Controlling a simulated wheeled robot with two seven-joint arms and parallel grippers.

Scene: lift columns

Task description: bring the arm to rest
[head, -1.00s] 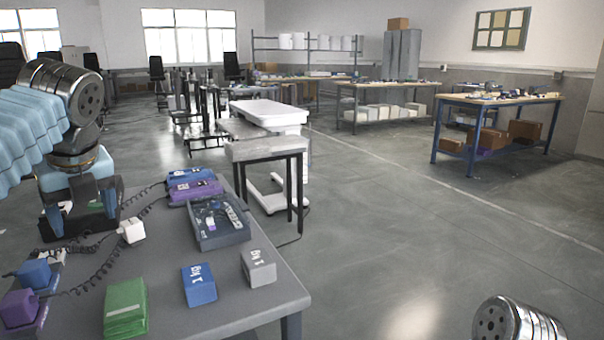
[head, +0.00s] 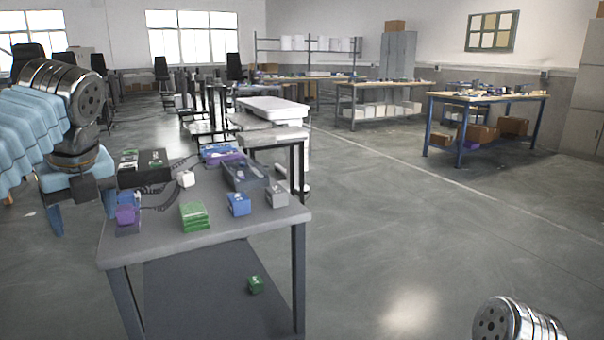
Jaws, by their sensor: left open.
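My left arm, in a light blue sleeve, comes in from the left in the head view. Its left gripper (head: 82,212) points down with two blue fingers spread apart and nothing between them. It shows at the left edge of the grey table (head: 150,244), in front of a black box (head: 143,176) there; its exact height is hard to judge. Of my right arm only a silver joint shows at the bottom right; its gripper is out of view.
On the table are a green block (head: 194,217), a blue block (head: 239,205), a grey block (head: 277,196), a purple block (head: 127,216), a white cube (head: 185,179) and a dark tray (head: 243,177). A green cube (head: 255,285) lies on the lower shelf. Floor to the right is clear.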

